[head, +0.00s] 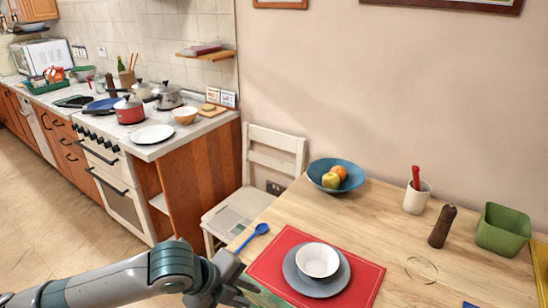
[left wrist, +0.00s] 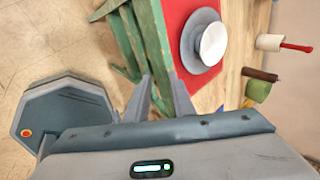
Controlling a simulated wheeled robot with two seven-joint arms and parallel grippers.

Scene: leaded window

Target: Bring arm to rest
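My left gripper (head: 243,284) reaches in from the lower left in the head view, by the near left edge of the wooden table (head: 398,215). In the left wrist view its two fingers (left wrist: 163,98) stand apart with nothing held between them. A green wooden chair (left wrist: 122,35) lies beyond the fingertips there; whether they touch it I cannot tell. My right gripper is not in view.
A red placemat (head: 270,262) holds a grey plate (head: 299,279) and white bowl (head: 318,260), close right of the gripper. A blue spoon (head: 252,237) lies near the table edge. A white chair (head: 272,152) stands behind. Open floor (head: 60,225) lies left.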

